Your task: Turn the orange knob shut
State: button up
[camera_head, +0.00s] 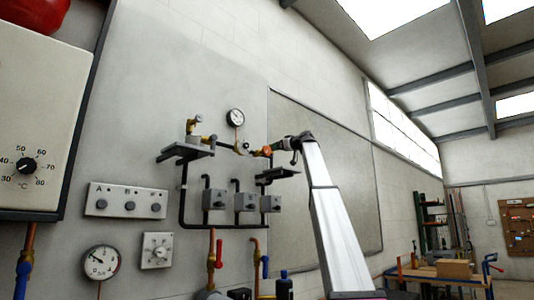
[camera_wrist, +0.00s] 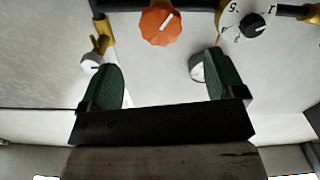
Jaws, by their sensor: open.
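The orange knob (camera_wrist: 158,24) is at the top of the wrist view, cut by the frame's upper edge, with a white bar slanting up to the right. In the head view it is a small orange spot (camera_head: 267,151) on the pipework. My gripper (camera_wrist: 162,68) is open and empty, its two green-padded fingers apart. The knob lies beyond the fingertips, in line with the gap between them, and I see no contact. In the head view my gripper (camera_head: 287,144) is dark and small, just right of the knob.
A white numbered dial (camera_wrist: 243,20) sits right of the knob in the wrist view. Three grey boxes (camera_head: 244,202) hang below in the head view.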

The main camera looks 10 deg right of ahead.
aim_at(268, 151)
jog(key=x, duration=1)
jog(key=shift+w+a, duration=0.1)
jog(key=shift+c, duration=0.3)
jog(key=c, duration=0.9)
